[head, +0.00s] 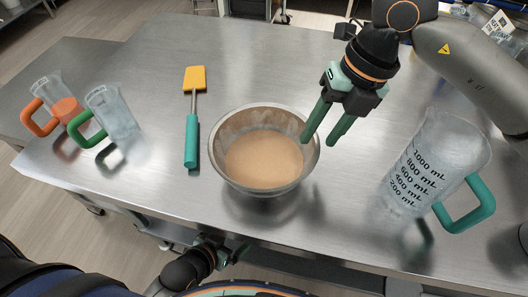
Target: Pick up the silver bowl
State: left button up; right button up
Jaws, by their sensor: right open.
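The silver bowl (236,126) stands upright in the middle of the steel table and holds a tan liquid. My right gripper (322,140) is at the bowl's right side, with its two green fingers spread apart and pointing down. Its left finger overlaps the bowl's right rim in the picture; I cannot tell whether it touches. Nothing is between the fingers. My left gripper (232,252) is low at the bottom, in front of the table edge, and its fingers are too dark and small to read.
A spatula with a teal handle (191,140) lies left of the bowl. Two clear jugs, one with a green handle (112,112) and one with an orange handle (48,92), stand at the left. A large measuring jug (440,155) stands at the right. The table (255,55) behind the bowl is clear.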

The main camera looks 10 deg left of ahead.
aim_at(317, 141)
jog(key=x, duration=0.4)
jog(key=shift+s, duration=0.15)
jog(key=shift+c, duration=0.3)
grip_shut()
dwell(0.9)
